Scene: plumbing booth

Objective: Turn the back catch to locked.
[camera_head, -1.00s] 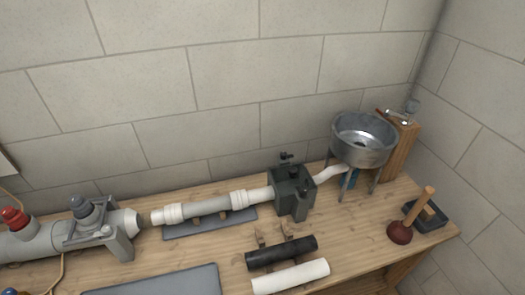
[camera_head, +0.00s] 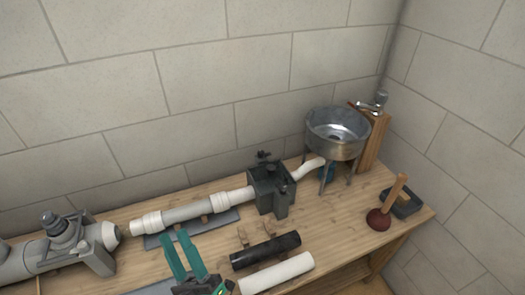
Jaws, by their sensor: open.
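A dark grey box (camera_head: 271,191) sits in the white pipe run on the bench. A small black catch or knob (camera_head: 264,156) stands up at its back top edge. Another dark lever-like part (camera_head: 284,188) is on its front right side. I cannot tell from this view whether the back catch is locked. My gripper (camera_head: 175,236) has two teal fingers, apart and empty. It shows at the bottom of the view, left of and nearer than the box, touching nothing that I can make out.
A metal basin (camera_head: 337,135) on legs stands right of the box, with a tap (camera_head: 375,104) on a wooden post behind. A black tube (camera_head: 265,250) and a white tube (camera_head: 277,273) lie in front. A plunger (camera_head: 380,217) is at the right. A grey pipe (camera_head: 60,252) is left.

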